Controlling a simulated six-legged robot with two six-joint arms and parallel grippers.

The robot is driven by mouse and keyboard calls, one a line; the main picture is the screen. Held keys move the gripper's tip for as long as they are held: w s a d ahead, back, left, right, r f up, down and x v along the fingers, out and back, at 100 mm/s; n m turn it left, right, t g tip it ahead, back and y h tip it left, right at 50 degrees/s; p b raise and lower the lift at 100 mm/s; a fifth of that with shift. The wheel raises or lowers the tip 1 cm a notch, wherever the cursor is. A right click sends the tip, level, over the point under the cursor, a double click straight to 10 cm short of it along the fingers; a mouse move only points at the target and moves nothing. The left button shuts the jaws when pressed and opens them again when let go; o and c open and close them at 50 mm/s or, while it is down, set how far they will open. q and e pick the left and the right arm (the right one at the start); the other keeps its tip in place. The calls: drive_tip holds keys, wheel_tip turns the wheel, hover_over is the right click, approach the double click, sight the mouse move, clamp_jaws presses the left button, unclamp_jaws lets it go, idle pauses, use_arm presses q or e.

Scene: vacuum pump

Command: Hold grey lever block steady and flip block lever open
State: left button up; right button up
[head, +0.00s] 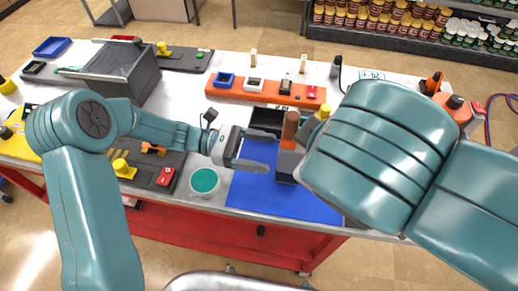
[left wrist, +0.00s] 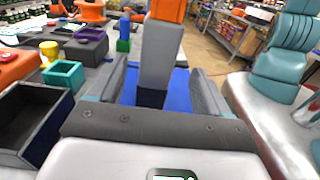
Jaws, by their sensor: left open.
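The grey lever block (head: 287,164) stands on the blue mat (head: 262,197). Its orange lever (head: 290,128) points up from the top. My left gripper (head: 256,153) is open just left of the block, with its fingers pointing toward it. In the left wrist view the grey block (left wrist: 160,60) rises beyond and between the two spread fingers (left wrist: 160,90), with orange (left wrist: 168,9) at its top. I cannot tell whether the fingers touch it. My right arm covers the area right of the block, and the right gripper does not show.
An open black box (head: 267,118) stands behind the block; it is at the left in the left wrist view (left wrist: 35,118). A teal-filled round cup (head: 205,181) is left of the mat. An orange tray (head: 265,93) with small parts lies farther back. The mat's front is clear.

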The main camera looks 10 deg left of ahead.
sight(292, 156)
use_arm(q)
drive_tip(key=d, duration=0.7)
drive_tip(key=shift+w+d+f, duration=0.1)
drive_tip(key=shift+w+d, duration=0.05)
